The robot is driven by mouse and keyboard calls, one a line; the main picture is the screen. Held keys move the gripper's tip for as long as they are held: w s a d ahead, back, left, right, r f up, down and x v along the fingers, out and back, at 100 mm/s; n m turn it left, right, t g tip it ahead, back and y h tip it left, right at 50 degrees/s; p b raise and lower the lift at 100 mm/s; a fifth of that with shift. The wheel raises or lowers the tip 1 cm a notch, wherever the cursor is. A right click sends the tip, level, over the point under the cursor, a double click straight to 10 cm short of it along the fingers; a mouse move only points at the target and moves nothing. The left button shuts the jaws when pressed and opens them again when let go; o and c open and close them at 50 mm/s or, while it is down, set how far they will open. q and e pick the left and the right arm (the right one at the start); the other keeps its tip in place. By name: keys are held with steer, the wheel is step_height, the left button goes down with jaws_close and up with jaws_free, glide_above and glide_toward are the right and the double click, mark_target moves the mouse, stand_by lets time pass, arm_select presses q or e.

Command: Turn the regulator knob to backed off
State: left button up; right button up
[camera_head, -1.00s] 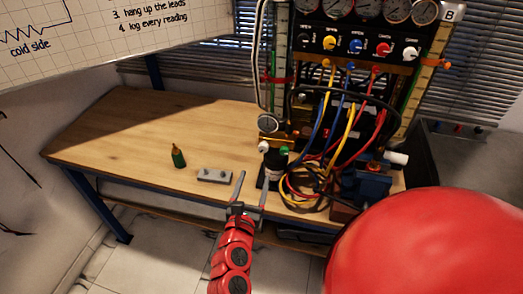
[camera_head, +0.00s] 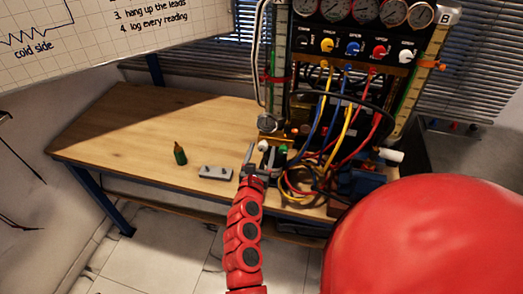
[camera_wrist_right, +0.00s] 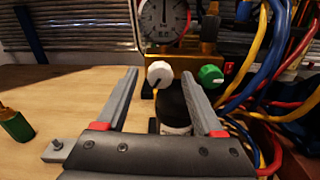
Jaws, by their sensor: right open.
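A white round knob with a yellow pointer mark (camera_wrist_right: 160,75) sits below a dial gauge (camera_wrist_right: 163,20) in the right wrist view. A green knob (camera_wrist_right: 210,74) sits to its right on the same brass-coloured block. In the head view the white knob (camera_head: 263,145) and green knob (camera_head: 283,148) are at the rig's lower left. Which of them is the regulator knob is not labelled. My right gripper (camera_head: 260,148) is open and empty. In the wrist view its fingers (camera_wrist_right: 160,78) point at the white knob, which appears between them. I cannot tell any contact. My left gripper is not in view.
A black cylinder (camera_wrist_right: 174,104) stands below the white knob. Yellow, blue and red hoses (camera_head: 345,125) hang close on the right. The bench's left side is mostly clear.

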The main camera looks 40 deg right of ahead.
jaws_close()
stand_by(0.5)
steer(key=n, duration=0.5)
steer(key=shift+n+p, duration=0.4)
steer(key=n+p, duration=0.1)
steer(key=n, duration=0.5)
steer(key=shift+r, duration=0.1)
steer(key=n+p, duration=0.1)
steer(key=n, duration=0.5)
steer(key=shift+n, duration=0.3)
steer(key=n+p, duration=0.2)
steer(key=n, duration=0.3)
steer(key=shift+n, duration=0.3)
